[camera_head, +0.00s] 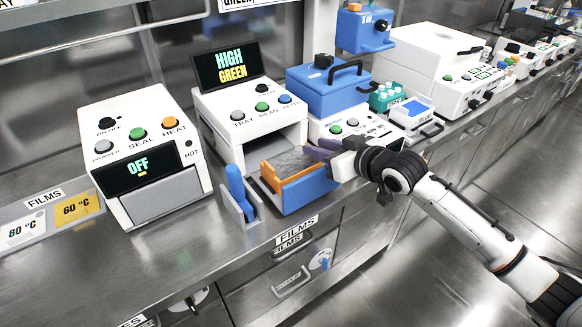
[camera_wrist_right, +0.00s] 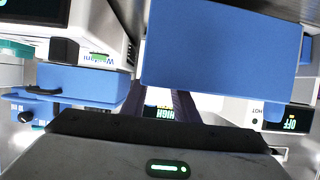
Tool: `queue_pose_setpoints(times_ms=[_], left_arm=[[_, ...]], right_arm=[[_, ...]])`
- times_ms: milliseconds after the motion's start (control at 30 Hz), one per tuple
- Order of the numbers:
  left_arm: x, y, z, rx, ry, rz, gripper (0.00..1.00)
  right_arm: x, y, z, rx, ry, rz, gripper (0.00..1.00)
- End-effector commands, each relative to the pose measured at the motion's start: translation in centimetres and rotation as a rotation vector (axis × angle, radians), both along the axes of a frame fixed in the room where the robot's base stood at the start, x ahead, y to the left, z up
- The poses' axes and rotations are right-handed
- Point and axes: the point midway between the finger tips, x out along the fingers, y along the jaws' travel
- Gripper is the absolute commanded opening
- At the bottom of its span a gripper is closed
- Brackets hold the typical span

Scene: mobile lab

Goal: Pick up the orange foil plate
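The orange plate (camera_head: 297,181) shows as an orange strip along the inside of a blue holder (camera_head: 306,194) on the bench's front edge, in the head view. A grey sheet-like surface lies behind it. My right gripper (camera_head: 313,149) is at the holder's back right, its dark purplish fingers pointing left over the grey surface. In the right wrist view, the fingers (camera_wrist_right: 160,106) stand apart with a gap between them and nothing visible in it. A large blue panel (camera_wrist_right: 221,48) fills the upper middle there; the orange plate does not show. My left gripper is not in view.
A white machine with an open front (camera_head: 262,120) stands behind the holder, its display reading HIGH GREEN. A blue upright holder (camera_head: 240,193) stands to the left. A sealing machine (camera_head: 150,155) is farther left. Blue and white devices crowd the right.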

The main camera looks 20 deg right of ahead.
Motion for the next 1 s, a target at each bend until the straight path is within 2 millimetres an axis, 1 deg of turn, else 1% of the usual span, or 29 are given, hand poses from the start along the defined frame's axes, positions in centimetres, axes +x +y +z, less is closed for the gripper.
queue_pose_setpoints(times_ms=[33, 100, 200, 467, 633, 1000], left_arm=[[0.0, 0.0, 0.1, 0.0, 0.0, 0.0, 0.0], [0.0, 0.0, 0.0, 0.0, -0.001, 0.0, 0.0], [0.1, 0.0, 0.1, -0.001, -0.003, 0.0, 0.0], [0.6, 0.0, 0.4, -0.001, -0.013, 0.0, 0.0], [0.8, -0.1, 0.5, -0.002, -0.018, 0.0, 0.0], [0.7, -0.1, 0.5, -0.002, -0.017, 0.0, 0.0]], right_arm=[[0.8, 0.2, -0.3, 0.001, -0.001, 0.0, 0.27], [1.5, 0.5, -0.7, 0.002, -0.001, -0.001, 0.27], [2.2, 0.8, -1.0, 0.0, 0.0, -0.001, 0.27], [2.4, 0.9, -1.2, -0.001, -0.001, 0.0, 0.27], [2.4, 0.9, -1.2, -0.001, 0.0, 0.0, 0.0], [2.5, 0.9, -0.9, 0.0, -0.003, 0.0, 0.0]])
